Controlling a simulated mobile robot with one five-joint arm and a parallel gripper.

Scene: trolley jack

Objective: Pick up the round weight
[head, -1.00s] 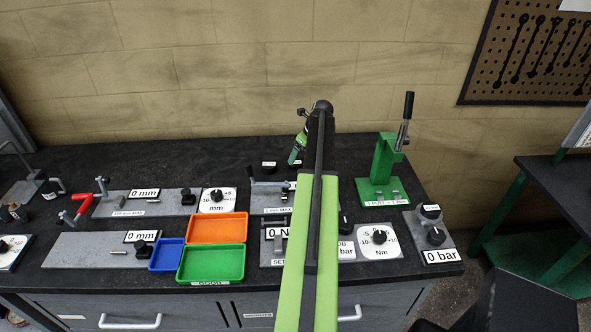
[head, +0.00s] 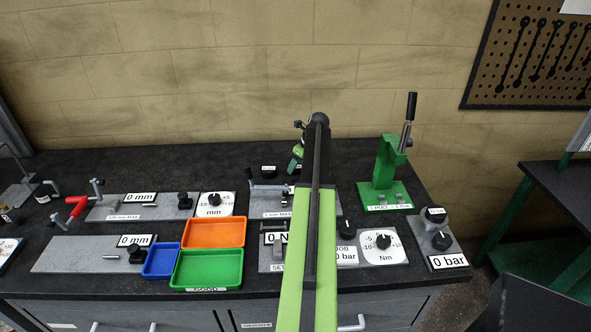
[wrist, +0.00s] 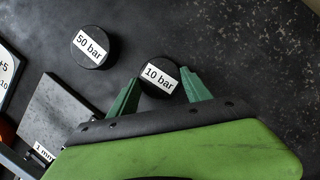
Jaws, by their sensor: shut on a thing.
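Two round black weights show in the wrist view: one labelled 50 bar (wrist: 93,47) and one labelled 10 bar (wrist: 160,76). The 50 bar weight stands apart at upper left, with nothing touching it. My gripper (wrist: 160,90) has its green fingers on either side of the 10 bar weight and is shut on it. I cannot tell whether that weight is clear of the bench. In the head view my gripper (head: 296,161) is at the back of the bench, and the 50 bar weight (head: 268,170) is just left of it.
The dark bench (head: 100,160) holds grey fixture plates, dials, an orange tray (head: 215,232), a green tray (head: 208,268) and a blue tray (head: 162,260). A green lever press (head: 384,175) stands right of my arm. The bench's back left strip is clear.

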